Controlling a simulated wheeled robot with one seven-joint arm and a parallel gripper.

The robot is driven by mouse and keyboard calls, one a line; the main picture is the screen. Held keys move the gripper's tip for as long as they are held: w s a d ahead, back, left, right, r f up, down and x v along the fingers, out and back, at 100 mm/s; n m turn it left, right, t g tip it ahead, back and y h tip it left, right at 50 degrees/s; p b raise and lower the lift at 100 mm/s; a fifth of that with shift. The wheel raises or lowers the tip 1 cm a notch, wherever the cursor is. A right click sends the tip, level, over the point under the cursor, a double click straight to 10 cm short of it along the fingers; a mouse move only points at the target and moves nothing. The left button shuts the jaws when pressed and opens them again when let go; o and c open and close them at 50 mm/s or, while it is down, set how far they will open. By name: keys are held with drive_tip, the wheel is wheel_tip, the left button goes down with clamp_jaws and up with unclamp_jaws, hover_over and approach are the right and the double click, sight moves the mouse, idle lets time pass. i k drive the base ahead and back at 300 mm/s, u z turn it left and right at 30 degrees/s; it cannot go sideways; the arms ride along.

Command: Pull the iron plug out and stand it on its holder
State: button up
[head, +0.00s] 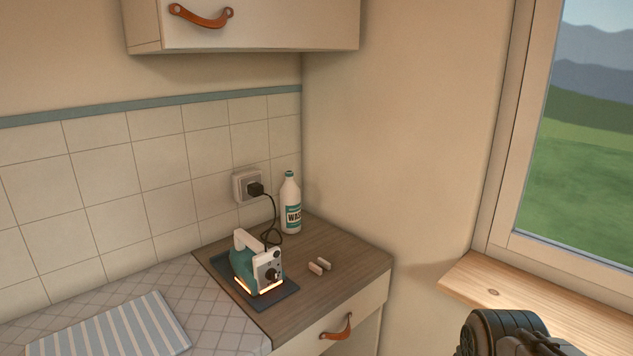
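The black iron plug (256,189) sits in the white wall socket (242,184) on the tiled wall. A black cord (273,212) hangs from it in loops down to the iron. The teal and white iron (245,258) rests on a dark flat mat (285,300) on the wooden counter, with an orange glow along its base. My gripper is out of view; only a dark part of my arm shows at the bottom right.
A white bottle (291,206) stands in the corner right of the plug. A striped cloth (110,330) lies on the quilted surface at left. A cupboard (260,25) hangs above. A wooden sill (520,298) lies under the window. The counter's front right is clear.

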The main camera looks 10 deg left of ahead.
sight(253, 188)
drive_tip(key=z, duration=0.15)
drive_tip(key=i, duration=0.65)
drive_tip(key=u, duration=0.7)
drive_tip(key=i, duration=0.75)
drive_tip(key=u, duration=0.75)
